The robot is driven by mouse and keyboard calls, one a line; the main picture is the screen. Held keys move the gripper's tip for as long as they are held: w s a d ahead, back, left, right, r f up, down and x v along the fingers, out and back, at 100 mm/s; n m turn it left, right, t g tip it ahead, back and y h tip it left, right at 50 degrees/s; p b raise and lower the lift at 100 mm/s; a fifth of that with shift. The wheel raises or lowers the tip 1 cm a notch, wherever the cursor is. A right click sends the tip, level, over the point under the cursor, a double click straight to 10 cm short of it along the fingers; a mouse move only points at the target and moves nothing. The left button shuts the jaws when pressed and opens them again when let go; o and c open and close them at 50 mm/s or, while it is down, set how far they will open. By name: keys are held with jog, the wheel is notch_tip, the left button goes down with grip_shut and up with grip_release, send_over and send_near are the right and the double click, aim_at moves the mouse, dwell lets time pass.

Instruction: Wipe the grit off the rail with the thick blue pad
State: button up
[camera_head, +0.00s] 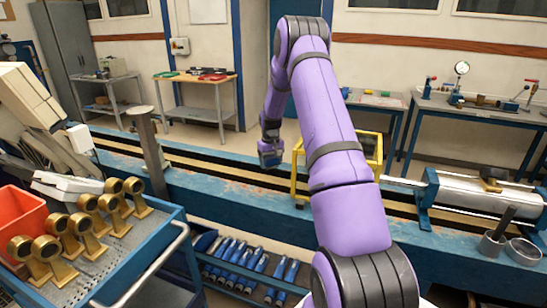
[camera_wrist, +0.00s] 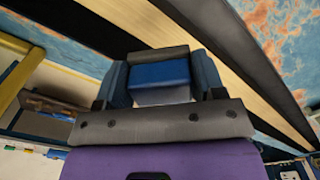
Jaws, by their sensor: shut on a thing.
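My gripper (camera_head: 270,155) is at the far end of my purple arm, over the long blue bench bed. In the wrist view, my gripper (camera_wrist: 161,82) is shut on the thick blue pad (camera_wrist: 160,74), with a finger on either side of it. The rail (camera_wrist: 225,75) runs diagonally behind the pad as a tan strip between black bands. In the head view the rail (camera_head: 120,146) passes behind my arm. I cannot tell whether the pad touches it. Reddish-brown patches mark the blue surface beside it; I cannot tell grit from worn paint.
A yellow frame (camera_head: 375,155) stands across the bed just right of my gripper. A silver cylinder (camera_head: 480,195) lies on the bed at right. A post (camera_head: 148,150) stands at left. A blue trolley (camera_head: 150,240) with brass meters (camera_head: 85,230) is at front left.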

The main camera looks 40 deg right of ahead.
jog(key=shift+r, duration=1.1)
